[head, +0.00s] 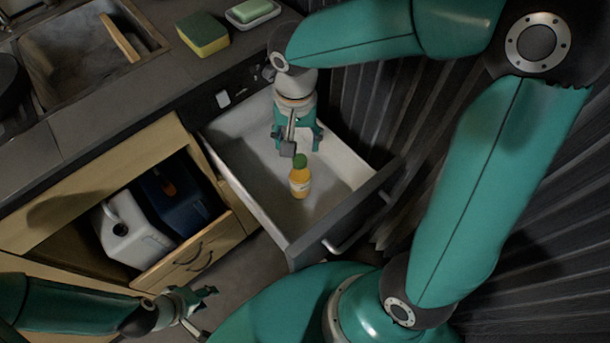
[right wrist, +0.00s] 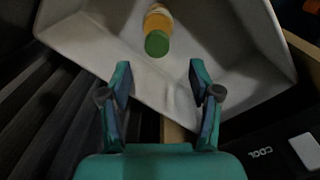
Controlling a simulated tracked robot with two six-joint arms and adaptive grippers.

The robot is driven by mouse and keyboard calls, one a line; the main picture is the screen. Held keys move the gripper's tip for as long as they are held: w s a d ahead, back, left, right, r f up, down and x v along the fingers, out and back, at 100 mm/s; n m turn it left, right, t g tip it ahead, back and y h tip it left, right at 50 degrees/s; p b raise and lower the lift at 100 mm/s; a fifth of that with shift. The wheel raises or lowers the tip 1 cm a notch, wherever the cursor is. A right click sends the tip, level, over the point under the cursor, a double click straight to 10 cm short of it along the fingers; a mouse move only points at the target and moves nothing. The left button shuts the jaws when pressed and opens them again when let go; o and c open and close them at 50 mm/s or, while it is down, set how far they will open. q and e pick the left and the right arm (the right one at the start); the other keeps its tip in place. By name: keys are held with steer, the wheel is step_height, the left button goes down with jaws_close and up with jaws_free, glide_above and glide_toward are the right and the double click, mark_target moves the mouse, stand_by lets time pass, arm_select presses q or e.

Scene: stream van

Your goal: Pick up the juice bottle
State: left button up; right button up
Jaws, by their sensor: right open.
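The juice bottle (head: 299,182) is small, with an orange body, a pale label and a green cap. It stands in the open white drawer (head: 347,163). In the right wrist view the bottle (right wrist: 157,30) shows ahead of the fingers, its green cap towards me. My right gripper (head: 298,142) is over the drawer, just behind the bottle. It also shows in the right wrist view (right wrist: 160,80), open and empty, with the bottle beyond the fingertips. My left gripper (head: 209,308) is at the lower left, away from the drawer, with its fingers apart and nothing between them.
An open wooden cabinet left of the drawer holds a white canister (head: 133,236) and a dark blue canister (head: 180,200). On the counter are a sink (head: 75,50), a yellow-green sponge (head: 203,34) and a soap dish (head: 252,13). The drawer walls surround the bottle.

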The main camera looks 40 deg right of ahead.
mark_target(299, 158)
steer(key=f, duration=0.3)
steer(key=f+b, duration=0.1)
steer(key=f, duration=0.3)
steer(key=shift+s+f, duration=0.2)
steer(key=shift+f, duration=0.1)
jaws_close()
steer(key=shift+r, duration=0.1)
